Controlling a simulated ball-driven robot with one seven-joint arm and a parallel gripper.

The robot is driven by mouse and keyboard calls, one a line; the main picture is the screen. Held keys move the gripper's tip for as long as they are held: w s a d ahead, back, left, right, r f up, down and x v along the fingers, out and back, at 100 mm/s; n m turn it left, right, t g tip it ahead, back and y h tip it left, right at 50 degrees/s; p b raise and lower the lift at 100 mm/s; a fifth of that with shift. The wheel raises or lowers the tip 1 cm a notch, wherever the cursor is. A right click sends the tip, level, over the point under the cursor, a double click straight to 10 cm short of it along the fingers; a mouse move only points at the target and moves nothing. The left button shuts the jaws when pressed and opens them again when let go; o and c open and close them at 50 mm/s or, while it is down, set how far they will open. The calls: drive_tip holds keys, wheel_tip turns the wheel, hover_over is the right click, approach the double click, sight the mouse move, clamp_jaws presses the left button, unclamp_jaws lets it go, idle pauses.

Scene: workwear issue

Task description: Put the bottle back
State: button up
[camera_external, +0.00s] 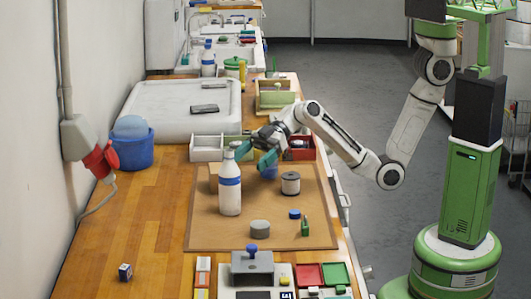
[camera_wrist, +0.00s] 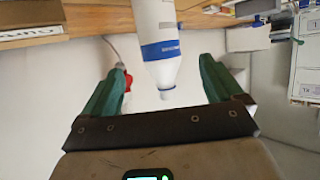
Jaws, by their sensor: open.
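A white bottle (camera_external: 230,197) with a blue band stands upright on the brown mat (camera_external: 205,235) in the external view. My gripper (camera_external: 255,157) has teal fingers and is near the bottle's upper part, just to its right and behind. In the wrist view the bottle (camera_wrist: 155,18) appears upside down, its neck and cap pointing down between the two spread fingers. There is a gap on both sides of it, so my gripper is open and empty. How far the bottle reaches in between the fingers in depth is hard to tell.
Near the bottle are a grey striped can (camera_external: 290,183), a partly hidden blue cup (camera_external: 268,171), a grey round piece (camera_external: 260,227), a blue cap (camera_external: 294,214) and a small green item (camera_external: 305,227). A blue bucket (camera_external: 125,150) stands left.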

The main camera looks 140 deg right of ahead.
drive_tip(key=shift+v, duration=1.1)
